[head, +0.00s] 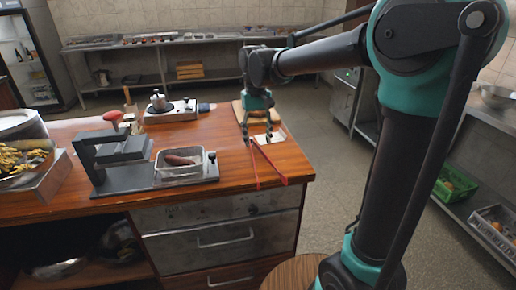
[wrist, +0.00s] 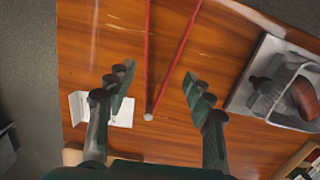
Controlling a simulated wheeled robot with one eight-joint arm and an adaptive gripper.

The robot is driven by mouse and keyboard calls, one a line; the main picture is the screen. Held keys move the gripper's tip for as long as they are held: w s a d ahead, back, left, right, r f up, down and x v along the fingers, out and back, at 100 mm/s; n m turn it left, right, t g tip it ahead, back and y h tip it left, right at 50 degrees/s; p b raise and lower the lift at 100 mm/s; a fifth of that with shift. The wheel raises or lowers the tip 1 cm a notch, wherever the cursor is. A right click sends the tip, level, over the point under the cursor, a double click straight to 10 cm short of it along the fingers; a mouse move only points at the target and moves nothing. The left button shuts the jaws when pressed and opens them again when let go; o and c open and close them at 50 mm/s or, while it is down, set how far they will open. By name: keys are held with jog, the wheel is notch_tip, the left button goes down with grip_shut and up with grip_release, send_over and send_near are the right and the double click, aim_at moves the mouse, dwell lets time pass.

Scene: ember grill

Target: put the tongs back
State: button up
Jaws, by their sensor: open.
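The red tongs (head: 268,162) are spread in a V over the wooden worktop, their two tips near its front edge. In the wrist view the tongs (wrist: 149,60) run from a pale round joint away to the top of the picture. My gripper (head: 257,138) is above the joint end and points down. In the wrist view my gripper (wrist: 158,82) is open, with one finger on each side of the tongs' line and neither visibly gripping them. I cannot tell whether the tongs touch the wood.
A white plate-like piece (head: 277,136) and a wooden board (head: 242,108) lie by my gripper. A grey press (head: 112,160) and a clear tray (head: 170,175) with a brown item stand left. A scale-like device (head: 170,115) is behind.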

notch_tip(320, 180, up, 7)
jog(key=shift+w, duration=0.4)
jog(key=shift+a, duration=0.1)
